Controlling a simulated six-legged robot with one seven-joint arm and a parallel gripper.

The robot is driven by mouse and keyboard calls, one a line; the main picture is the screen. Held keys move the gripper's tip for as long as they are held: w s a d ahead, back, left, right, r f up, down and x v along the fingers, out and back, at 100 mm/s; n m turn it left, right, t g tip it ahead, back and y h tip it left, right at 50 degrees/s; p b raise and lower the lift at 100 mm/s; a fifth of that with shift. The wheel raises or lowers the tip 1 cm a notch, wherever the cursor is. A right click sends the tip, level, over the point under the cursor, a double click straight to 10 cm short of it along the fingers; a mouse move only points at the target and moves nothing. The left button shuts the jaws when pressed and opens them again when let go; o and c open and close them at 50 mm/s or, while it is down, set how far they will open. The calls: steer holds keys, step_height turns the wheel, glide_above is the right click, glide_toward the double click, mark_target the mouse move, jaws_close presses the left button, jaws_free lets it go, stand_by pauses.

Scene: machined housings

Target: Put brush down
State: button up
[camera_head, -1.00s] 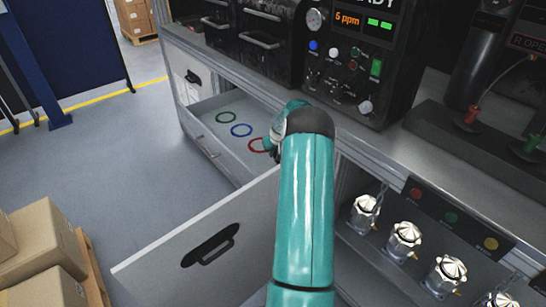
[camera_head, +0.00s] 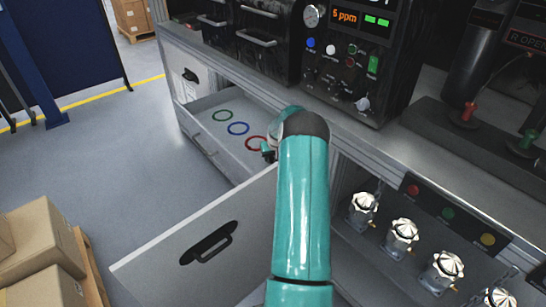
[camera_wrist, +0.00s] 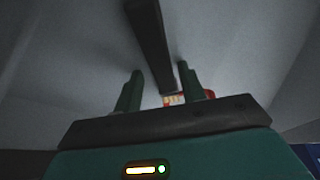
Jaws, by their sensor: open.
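My gripper (camera_wrist: 160,84) is open, with its two green fingers apart in the wrist view. A dark, straight bar, apparently the handle of the brush (camera_wrist: 151,38), runs between and beyond the fingers. A pale orange patch at its near end may be bristles, with part of a red ring (camera_wrist: 208,94) beside it. In the head view my gripper (camera_head: 268,151) is over the open drawer (camera_head: 205,137), by the red ring, and mostly hidden by my arm. The brush cannot be made out there. Whether the handle touches a finger is unclear.
An open door or drawer front with a handle (camera_head: 209,242) stands nearer. Cardboard boxes (camera_head: 42,244) are at lower left, and metal parts (camera_head: 401,238) sit on a lower shelf at right.

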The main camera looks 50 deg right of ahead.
steer(key=shift+r, duration=0.25)
steer(key=v, duration=1.1)
steer(key=shift+a+r, duration=0.2)
steer(key=shift+r, duration=0.2)
steer(key=w+a+r+n, duration=0.1)
steer(key=a+r, duration=0.5)
steer(key=a, duration=0.4)
steer(key=w+a+r+n, duration=0.1)
steer(key=a+r, duration=0.6)
steer(key=a, duration=0.2)
steer(key=a+r+n, duration=0.2)
steer(key=a+r, duration=0.4)
steer(key=a, duration=0.4)
steer(key=s+a+r+n+t+y, duration=0.1)
steer(key=s+a+r, duration=0.25)
steer(key=a, duration=0.35)
steer(key=s+a+r, duration=0.2)
steer(key=s+a, duration=0.2)
steer(key=a, duration=0.4)
steer(key=s+a+f+n+y, duration=0.1)
steer(key=s+a+n, duration=0.1)
steer(key=s+a, duration=0.8)
steer(key=s, duration=0.3)
steer(key=shift+t+y, duration=0.3)
steer(key=shift+t, duration=0.1)
steer(key=shift+a, duration=0.15)
